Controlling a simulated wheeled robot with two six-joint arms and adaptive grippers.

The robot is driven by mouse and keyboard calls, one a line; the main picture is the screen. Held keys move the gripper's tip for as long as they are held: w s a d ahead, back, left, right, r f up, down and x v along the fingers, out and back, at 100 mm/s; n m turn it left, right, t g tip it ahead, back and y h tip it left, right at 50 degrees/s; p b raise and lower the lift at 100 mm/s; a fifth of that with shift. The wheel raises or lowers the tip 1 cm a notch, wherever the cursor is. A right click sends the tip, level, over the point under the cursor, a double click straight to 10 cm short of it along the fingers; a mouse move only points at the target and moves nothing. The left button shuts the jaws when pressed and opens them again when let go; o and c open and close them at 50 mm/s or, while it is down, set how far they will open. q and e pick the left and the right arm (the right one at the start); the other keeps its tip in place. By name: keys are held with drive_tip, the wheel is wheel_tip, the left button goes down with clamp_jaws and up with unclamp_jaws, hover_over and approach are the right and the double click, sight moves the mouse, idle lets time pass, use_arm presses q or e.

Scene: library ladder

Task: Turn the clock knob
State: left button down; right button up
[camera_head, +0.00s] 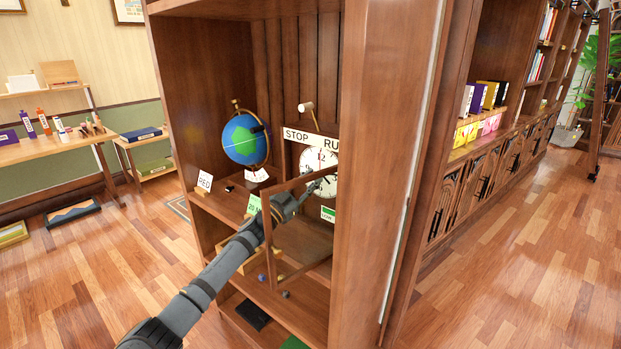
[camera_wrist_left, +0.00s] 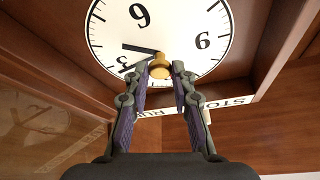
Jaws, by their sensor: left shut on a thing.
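The white clock (camera_head: 331,184) hangs at the back of the wooden cabinet, under a STOP/RUN strip (camera_head: 298,134). In the left wrist view the clock face (camera_wrist_left: 110,35) appears upside down, with two dark hands. A gold knob (camera_wrist_left: 160,72) sits at the middle of the face. My left gripper (camera_wrist_left: 164,69) has its two fingertips around the knob and is shut on it. In the head view the left gripper (camera_head: 314,186) reaches in front of the clock, and the knob is too small to make out there. My right gripper is not in view.
A wood-framed glass door (camera_head: 268,228) stands open close to my left arm. A globe (camera_head: 245,139) is left of the clock, with a RED card (camera_head: 205,181) and a green card (camera_head: 254,204) on the shelf. A small mallet-like lever (camera_head: 307,108) sticks out above the strip.

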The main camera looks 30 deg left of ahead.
use_arm(q)
drive_tip(key=shift+a+m+g+h+p, duration=0.1)
drive_tip(key=shift+m+g+h+p, duration=0.55)
drive_tip(key=shift+m, duration=1.2)
drive_tip(key=shift+a+m+g+h+p, duration=0.1)
drive_tip(key=shift+m+g+h+p, duration=0.55)
drive_tip(key=shift+m, duration=1.2)
drive_tip(key=shift+d+h+b, duration=0.1)
drive_tip(key=shift+h+b, duration=0.2)
drive_tip(key=c, duration=1.1)
unclamp_jaws()
drive_tip(key=shift+c, duration=0.2)
drive_tip(key=v, duration=1.2)
drive_tip(key=shift+f, duration=0.1)
